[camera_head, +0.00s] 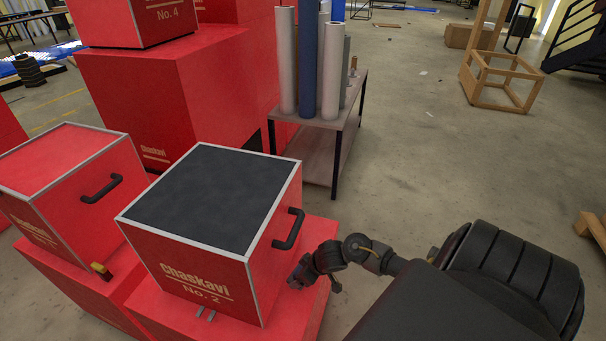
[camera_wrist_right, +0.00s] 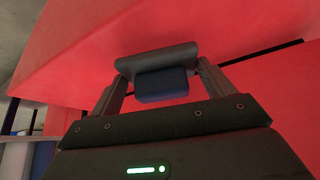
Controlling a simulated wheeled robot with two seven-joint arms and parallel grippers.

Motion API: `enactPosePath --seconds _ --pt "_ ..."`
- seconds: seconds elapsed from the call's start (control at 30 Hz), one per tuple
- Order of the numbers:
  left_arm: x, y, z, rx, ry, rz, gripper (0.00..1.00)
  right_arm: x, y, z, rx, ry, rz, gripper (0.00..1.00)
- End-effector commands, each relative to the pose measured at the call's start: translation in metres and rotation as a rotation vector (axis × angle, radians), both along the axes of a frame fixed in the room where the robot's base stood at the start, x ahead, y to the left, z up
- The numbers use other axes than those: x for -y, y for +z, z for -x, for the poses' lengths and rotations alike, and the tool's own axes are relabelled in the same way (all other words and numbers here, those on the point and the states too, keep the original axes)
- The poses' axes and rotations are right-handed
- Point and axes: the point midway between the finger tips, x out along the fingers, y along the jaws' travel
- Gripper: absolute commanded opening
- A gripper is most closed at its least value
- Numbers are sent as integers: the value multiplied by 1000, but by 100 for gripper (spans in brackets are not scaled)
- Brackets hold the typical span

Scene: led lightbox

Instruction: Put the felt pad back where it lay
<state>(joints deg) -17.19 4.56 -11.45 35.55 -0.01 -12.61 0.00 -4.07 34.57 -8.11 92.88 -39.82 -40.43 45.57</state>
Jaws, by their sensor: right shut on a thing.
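My right gripper (camera_head: 299,274) is low at the right side of the red No. 2 box (camera_head: 205,272), below its black handle (camera_head: 289,229). In the right wrist view the gripper (camera_wrist_right: 160,76) is shut on a small dark blue block with a grey slab at its far side, which I take to be the felt pad (camera_wrist_right: 161,85). A red surface lies close beyond it; whether they touch I cannot tell. In the head view the held pad is too small to make out clearly. My left gripper is not in view.
The No. 2 box has a dark top panel (camera_head: 215,195) and stands on a red plinth (camera_head: 318,236). Another red box (camera_head: 68,185) stands to its left, with a small yellow-black thing (camera_head: 101,271) nearby. A table (camera_head: 335,135) with tall rolls stands behind.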

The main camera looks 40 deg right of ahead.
Motion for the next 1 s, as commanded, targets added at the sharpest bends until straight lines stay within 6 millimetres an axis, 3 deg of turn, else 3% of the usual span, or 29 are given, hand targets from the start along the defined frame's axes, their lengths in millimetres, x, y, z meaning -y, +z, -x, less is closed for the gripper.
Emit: enactPosePath --seconds 0.3,0.33,0.47,0.73,1.0 --pt "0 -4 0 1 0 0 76 0 -8 0 0 0 1 60" --pt "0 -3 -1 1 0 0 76 0 -8 0 1 0 1 84" --pt "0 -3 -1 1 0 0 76 0 -8 0 1 0 1 100" --pt "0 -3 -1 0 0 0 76 0 -8 0 0 0 0 100" --pt "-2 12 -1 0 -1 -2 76 6 33 20 3 2 2 100"
